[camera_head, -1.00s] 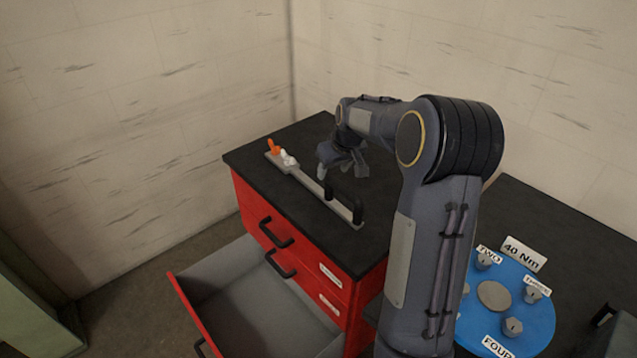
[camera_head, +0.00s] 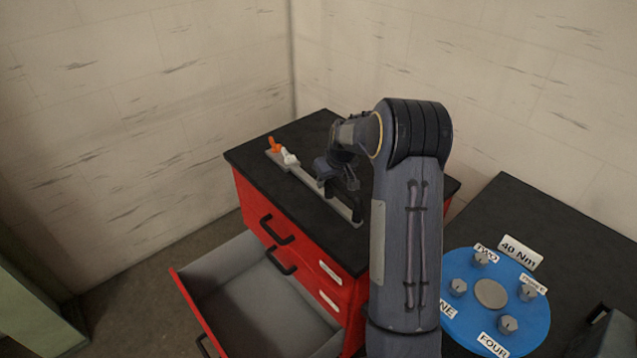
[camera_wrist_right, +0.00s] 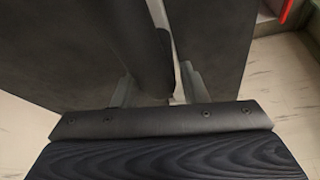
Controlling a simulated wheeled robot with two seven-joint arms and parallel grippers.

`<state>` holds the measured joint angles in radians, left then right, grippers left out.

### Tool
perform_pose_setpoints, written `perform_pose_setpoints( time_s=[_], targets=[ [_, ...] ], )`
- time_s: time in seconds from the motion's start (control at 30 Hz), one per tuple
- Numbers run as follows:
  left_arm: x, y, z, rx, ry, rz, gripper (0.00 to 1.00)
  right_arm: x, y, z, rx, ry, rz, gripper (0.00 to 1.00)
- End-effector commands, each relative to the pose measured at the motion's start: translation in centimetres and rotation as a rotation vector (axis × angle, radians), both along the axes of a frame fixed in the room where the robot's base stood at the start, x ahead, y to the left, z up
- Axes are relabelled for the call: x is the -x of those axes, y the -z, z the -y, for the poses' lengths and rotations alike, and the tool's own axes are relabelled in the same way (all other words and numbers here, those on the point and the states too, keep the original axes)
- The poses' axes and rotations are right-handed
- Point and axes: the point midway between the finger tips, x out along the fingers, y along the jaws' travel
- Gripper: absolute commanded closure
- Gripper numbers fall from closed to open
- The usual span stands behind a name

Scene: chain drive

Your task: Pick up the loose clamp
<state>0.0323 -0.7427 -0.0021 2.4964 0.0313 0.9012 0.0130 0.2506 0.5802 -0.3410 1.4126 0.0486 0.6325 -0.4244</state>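A grey rail (camera_head: 301,173) lies along the black top of the red cabinet. At its far left end are an orange piece (camera_head: 274,145) and a white piece (camera_head: 290,157). Black upright posts (camera_head: 357,209) stand at its near right end. I cannot tell which part is the loose clamp. My right gripper (camera_head: 338,178) is low over the rail's near half, close to the posts. In the right wrist view its fingers (camera_wrist_right: 157,88) are apart, with nothing clearly gripped, and the rail (camera_wrist_right: 158,14) shows beyond. My left gripper is out of view.
The red cabinet (camera_head: 247,203) has an open grey drawer (camera_head: 255,300) in front. The cabinet top is bare behind the rail.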

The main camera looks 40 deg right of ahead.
Motion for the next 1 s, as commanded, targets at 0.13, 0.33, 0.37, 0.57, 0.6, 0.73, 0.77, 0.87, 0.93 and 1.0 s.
perform_pose_setpoints(
  time_s=[0.13, 0.33, 0.37, 0.57, 0.6, 0.73, 0.77, 0.87, 0.93, 1.0],
  targets=[
    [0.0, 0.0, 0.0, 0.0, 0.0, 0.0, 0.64, 0.0, 0.0, 0.0, 0.0, 0.0, 0.0, 0.8],
    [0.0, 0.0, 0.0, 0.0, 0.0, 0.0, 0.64, 0.0, 0.0, 0.0, 0.0, 0.0, 0.0, 1.0],
    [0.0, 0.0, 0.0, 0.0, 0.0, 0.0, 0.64, 0.0, 0.0, 0.0, 0.0, 0.0, 0.0, 1.0],
    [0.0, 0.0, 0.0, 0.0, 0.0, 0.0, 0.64, -0.1, -0.2, 0.0, 0.001, 0.0, 0.003, 1.0],
    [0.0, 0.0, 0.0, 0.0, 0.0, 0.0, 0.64, -0.1, -0.2, 0.0, 0.001, 0.0, 0.003, 1.0],
    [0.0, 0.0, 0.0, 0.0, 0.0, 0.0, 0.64, -0.1, -0.7, 0.0, 0.002, -0.001, 0.005, 1.0],
    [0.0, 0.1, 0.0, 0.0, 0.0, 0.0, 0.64, -0.1, -1.0, 0.0, 0.002, -0.001, 0.005, 1.0],
    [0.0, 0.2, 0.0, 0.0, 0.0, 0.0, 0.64, -0.2, -2.1, 0.0, 0.003, -0.001, 0.007, 1.0],
    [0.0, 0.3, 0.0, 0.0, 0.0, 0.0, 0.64, -0.2, -3.3, 0.0, 0.003, -0.001, 0.009, 1.0],
    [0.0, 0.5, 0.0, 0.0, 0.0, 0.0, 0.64, -0.4, -4.4, -1.0, 0.002, -0.005, 0.009, 1.0]
  ],
)
